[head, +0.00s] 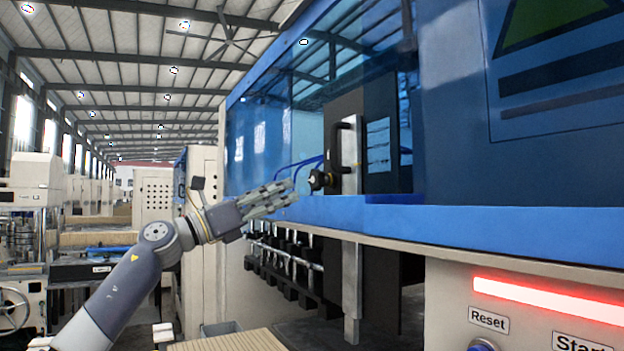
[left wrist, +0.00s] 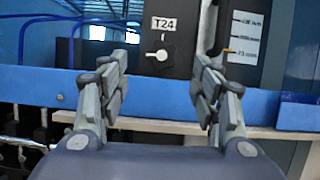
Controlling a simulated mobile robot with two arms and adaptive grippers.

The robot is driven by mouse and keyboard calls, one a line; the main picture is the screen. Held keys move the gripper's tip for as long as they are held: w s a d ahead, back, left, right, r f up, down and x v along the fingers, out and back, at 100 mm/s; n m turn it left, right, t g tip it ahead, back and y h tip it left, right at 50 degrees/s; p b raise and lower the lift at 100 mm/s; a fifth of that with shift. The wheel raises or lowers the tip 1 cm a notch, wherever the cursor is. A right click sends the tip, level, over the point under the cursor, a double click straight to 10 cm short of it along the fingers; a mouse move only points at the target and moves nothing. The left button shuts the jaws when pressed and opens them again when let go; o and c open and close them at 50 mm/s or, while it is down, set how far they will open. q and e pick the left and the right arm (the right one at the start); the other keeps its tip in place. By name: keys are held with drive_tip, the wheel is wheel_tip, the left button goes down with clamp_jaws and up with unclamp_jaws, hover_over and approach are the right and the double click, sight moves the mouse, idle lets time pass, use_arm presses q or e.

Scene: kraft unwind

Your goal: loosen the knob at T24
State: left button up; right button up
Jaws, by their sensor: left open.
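The T24 label (left wrist: 163,24) is a white plate on a dark panel in the left wrist view. In the head view my left gripper (head: 289,191) reaches from the left toward the machine's opening. A black knob-like part (head: 320,180) sits just beyond its fingertips; I cannot tell if it is the T24 knob. My right gripper is not in view.
A blue ledge (head: 430,220) runs along the machine front below the opening. A dark box with a black handle (head: 346,145) stands behind it. Blue cables (head: 300,164) pass near my fingers. A row of black clamps (head: 285,260) hangs below. A scale panel (left wrist: 245,36) is right of the label.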

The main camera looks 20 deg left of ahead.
sight(313, 178)
use_arm(q)
drive_tip(key=p+x, duration=0.5)
drive_tip(key=x, duration=0.4)
drive_tip(key=shift+w+d+r, duration=0.1)
drive_tip(key=shift+d+r, duration=0.1)
drive_tip(key=c, duration=1)
